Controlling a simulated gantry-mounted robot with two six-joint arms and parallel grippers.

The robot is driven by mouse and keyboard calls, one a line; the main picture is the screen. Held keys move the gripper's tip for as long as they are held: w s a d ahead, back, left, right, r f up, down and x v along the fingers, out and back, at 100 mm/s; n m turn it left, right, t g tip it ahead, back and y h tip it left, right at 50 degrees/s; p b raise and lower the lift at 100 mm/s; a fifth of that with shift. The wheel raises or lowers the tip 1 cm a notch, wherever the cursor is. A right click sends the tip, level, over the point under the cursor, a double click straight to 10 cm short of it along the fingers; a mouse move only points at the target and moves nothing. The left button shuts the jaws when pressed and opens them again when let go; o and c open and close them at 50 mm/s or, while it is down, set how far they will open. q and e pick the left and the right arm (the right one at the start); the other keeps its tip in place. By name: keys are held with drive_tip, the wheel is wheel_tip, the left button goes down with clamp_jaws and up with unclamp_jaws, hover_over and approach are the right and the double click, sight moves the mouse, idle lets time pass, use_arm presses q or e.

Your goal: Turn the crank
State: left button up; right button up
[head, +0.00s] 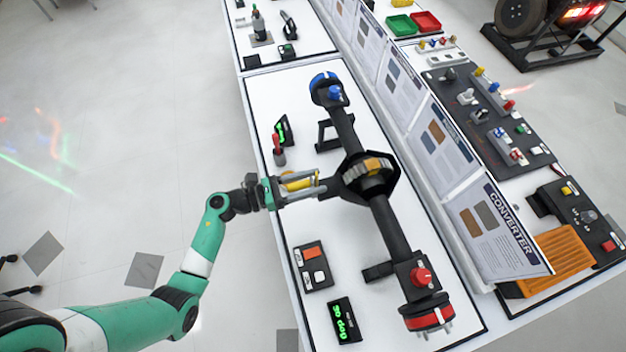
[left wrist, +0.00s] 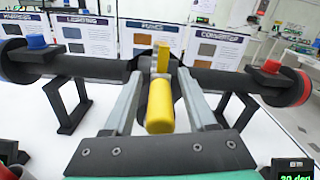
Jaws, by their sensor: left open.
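The yellow crank handle (head: 299,183) is at the near side of the black axle housing, which shows gold gearing (head: 372,166) inside. In the left wrist view the rounded crank handle (left wrist: 160,106) points toward the camera, with a yellow upright arm behind it. My left gripper (head: 320,184) is open, its grey fingers on both sides of the handle. In the left wrist view the gripper (left wrist: 160,80) shows gaps between the fingers and the handle. My right gripper is not in view.
The axle has a blue-marked end (head: 325,78) and a red-marked end (head: 428,314), on black stands. A green-lit display (head: 345,321) and a switch box (head: 313,266) lie on the white table. Information panels (head: 440,147) line the back.

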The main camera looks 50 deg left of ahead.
use_arm(q)
drive_tip(key=shift+w+d, duration=0.1)
drive_tip(key=shift+w, duration=0.1)
clamp_jaws()
idle(1.3)
